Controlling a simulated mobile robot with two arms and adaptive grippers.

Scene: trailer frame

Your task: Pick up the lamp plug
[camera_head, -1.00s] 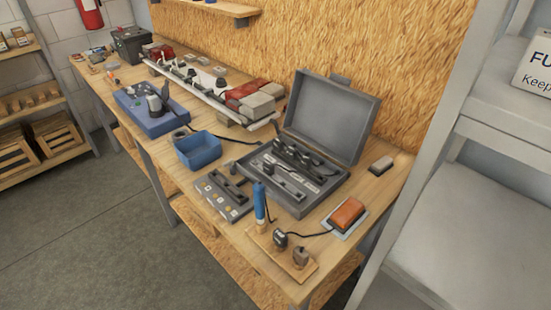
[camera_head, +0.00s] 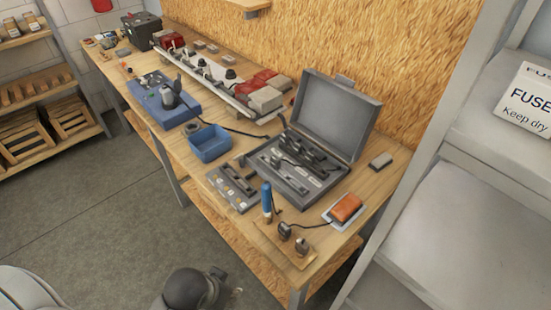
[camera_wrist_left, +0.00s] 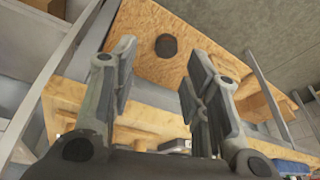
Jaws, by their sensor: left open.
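An orange lamp (camera_head: 346,207) lies on a pale pad near the front right corner of the workbench. A black cable runs from it to a dark plug (camera_head: 285,230) at a small wooden board (camera_head: 292,256) by the bench's front edge. A second dark plug-like piece (camera_head: 302,246) stands just right of it. My left gripper (camera_head: 229,287) is low at the bottom of the head view, in front of the bench and apart from the plug. In the left wrist view its fingers (camera_wrist_left: 160,58) are spread and empty. My right gripper is not in view.
A blue-handled tool (camera_head: 267,200) stands beside the board. Behind are an open grey case (camera_head: 334,115), a blue bin (camera_head: 209,143) and a power strip rail (camera_head: 205,75). A metal shelf (camera_head: 440,240) stands at right. The wrist view shows a dark round object (camera_wrist_left: 166,46) on a wood-chip panel.

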